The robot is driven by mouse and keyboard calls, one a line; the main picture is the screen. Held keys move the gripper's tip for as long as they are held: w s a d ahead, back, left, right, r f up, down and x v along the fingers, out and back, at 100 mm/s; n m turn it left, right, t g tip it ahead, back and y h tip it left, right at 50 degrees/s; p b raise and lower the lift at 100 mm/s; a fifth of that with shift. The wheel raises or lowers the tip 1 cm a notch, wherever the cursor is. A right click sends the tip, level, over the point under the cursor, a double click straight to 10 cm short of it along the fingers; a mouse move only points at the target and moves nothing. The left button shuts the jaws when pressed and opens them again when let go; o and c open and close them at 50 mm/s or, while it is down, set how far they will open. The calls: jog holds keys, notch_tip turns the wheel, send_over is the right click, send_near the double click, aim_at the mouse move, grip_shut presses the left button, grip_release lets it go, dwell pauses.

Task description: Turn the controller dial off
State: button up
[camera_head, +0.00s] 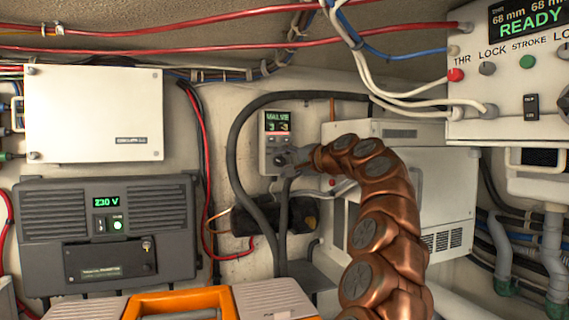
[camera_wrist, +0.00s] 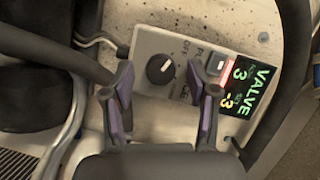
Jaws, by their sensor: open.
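The valve controller is a small light-grey box (camera_head: 269,150) on the back wall, with a lit display reading VALVE and a 3 and -3. In the wrist view its face (camera_wrist: 145,45) appears rotated, with the round black dial (camera_wrist: 158,70) between my fingers. A short white mark on the dial points to the upper right in that view; the lettering OFF is printed above and to the right. My gripper (camera_wrist: 160,88) is open, its two purple-lined fingers either side of the dial. I cannot tell whether they touch it. In the head view my gripper (camera_head: 292,160) covers the controller's lower part.
A thick black hose (camera_head: 233,150) loops around the controller's left side and top. A white vented unit (camera_head: 440,185) stands to the right, behind my arm. A dark-grey inverter panel (camera_head: 105,235) and a white box (camera_head: 93,115) are at left. Red and blue cables cross above.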

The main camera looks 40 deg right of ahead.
jog(key=shift+s+d+r, duration=0.1)
jog(key=shift+s+r, duration=0.05)
jog(key=shift+s, duration=0.45)
jog(key=shift+s+r, duration=0.1)
jog(key=shift+s, duration=0.5)
jog(key=shift+s+d+r, duration=0.1)
jog(key=shift+s+d, duration=0.1)
jog(key=shift+s, duration=1)
jog(key=shift+s+d+r, duration=0.1)
jog(key=shift+s+d, duration=0.05)
jog(key=shift+s, duration=1)
